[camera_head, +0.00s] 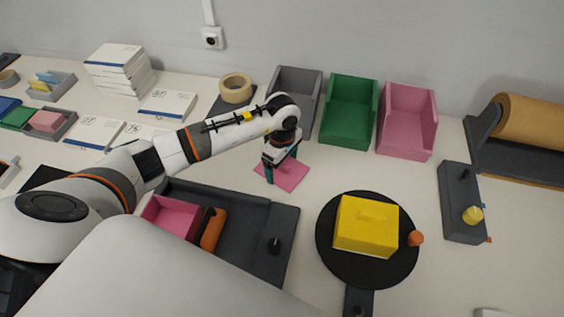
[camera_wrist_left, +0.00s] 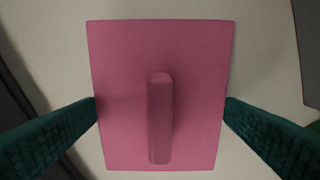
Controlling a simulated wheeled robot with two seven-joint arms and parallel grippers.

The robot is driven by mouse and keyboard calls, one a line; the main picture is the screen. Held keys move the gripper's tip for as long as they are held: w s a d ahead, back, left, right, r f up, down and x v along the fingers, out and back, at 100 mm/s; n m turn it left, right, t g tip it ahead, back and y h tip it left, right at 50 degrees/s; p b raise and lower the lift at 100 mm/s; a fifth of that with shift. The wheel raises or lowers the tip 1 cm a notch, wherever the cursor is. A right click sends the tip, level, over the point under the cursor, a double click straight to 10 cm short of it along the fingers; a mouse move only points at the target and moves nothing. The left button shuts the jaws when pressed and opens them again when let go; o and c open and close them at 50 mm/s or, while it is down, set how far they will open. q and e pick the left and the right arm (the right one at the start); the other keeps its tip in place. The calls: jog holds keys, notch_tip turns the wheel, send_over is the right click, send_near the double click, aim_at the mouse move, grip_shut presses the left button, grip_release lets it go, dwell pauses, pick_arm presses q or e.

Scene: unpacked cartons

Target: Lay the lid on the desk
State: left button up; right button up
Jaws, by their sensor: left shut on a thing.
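The pink lid (camera_head: 290,176) is a flat square plate. In the left wrist view the lid (camera_wrist_left: 195,60) shows its raised bar handle (camera_wrist_left: 160,118) in the middle of its face. My left gripper (camera_head: 281,172) points down at it, and its two green fingers (camera_wrist_left: 161,103) press on the lid's left and right edges. The lid looks level, at or just above the white desk (camera_head: 320,210); I cannot tell whether it touches. An open pink box (camera_head: 170,214) sits in a dark tray. My right gripper is not in view.
The dark tray (camera_head: 284,225) with an orange roll (camera_head: 212,230) is left of centre. A yellow box (camera_head: 367,230) stands on a round black plate (camera_head: 340,272). Grey, green (camera_head: 348,112) and pink bins (camera_head: 406,122) line the back. Bare desk lies right of the lid.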

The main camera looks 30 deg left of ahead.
pick_arm(q)
jog(key=o, duration=0.7)
jog(key=shift+r, duration=0.1)
jog(key=shift+r, duration=0.25)
notch_tip(320, 180, up, 12)
jog(key=b, duration=0.1)
jog(key=shift+f+b, duration=0.15)
jog(key=shift+b, duration=0.15)
jog(key=shift+f, duration=0.1)
